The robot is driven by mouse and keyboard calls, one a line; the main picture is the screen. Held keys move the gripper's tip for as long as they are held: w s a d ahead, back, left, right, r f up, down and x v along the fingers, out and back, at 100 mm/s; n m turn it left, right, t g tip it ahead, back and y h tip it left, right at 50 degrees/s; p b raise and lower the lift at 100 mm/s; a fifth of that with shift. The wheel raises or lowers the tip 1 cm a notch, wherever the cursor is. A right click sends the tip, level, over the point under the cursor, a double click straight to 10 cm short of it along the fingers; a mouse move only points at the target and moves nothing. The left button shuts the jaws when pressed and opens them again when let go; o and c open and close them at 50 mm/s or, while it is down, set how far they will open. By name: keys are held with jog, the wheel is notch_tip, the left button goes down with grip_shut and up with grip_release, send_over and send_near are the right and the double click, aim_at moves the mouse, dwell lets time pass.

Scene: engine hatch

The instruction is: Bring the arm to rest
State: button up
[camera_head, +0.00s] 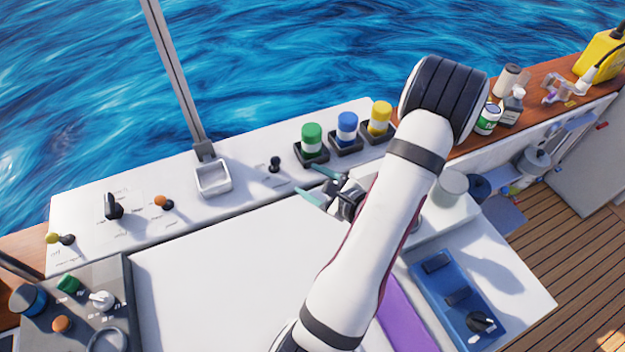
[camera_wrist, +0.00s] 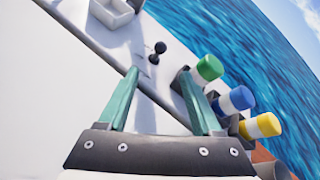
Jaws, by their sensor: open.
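My gripper (camera_head: 311,184) is open and empty, with two green fingers. In the head view it hangs over the back strip of the white console (camera_head: 240,264), in front of the green-capped container. In the wrist view my gripper (camera_wrist: 162,92) has its fingers spread apart with only console surface between them. My white arm reaches up from the bottom of the head view, bends at a dark joint and hides part of the console behind it.
Green (camera_head: 311,140), blue (camera_head: 347,128) and yellow (camera_head: 380,118) capped containers stand in dark holders close to my gripper. A small black knob (camera_head: 275,164) and a square white tray (camera_head: 213,178) lie left. A blue panel (camera_head: 452,292) is at right. The console's middle is clear.

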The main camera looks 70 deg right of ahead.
jog(key=w+a+r+n+y, duration=0.5)
jog(key=w+a+n+y, duration=0.15)
jog(key=a, duration=0.45)
jog(key=w+a+r+n+y, duration=0.55)
jog(key=w+a+n, duration=0.2)
jog(key=a, duration=0.25)
jog(key=s+a+r+n+g+y, duration=0.1)
jog(key=s+a+n+g, duration=0.1)
jog(key=a+n+g, duration=0.45)
jog(key=s+a+r+n+g+y, duration=0.1)
jog(key=s+a+n+g+y, duration=0.15)
jog(key=a, duration=0.75)
jog(key=s+n+g+h, duration=0.3)
jog(key=s+n+h, duration=0.4)
jog(key=s+n, duration=0.1)
jog(key=shift+s+a+r, duration=0.3)
jog(key=shift+s+a, duration=0.1)
jog(key=shift+s, duration=0.4)
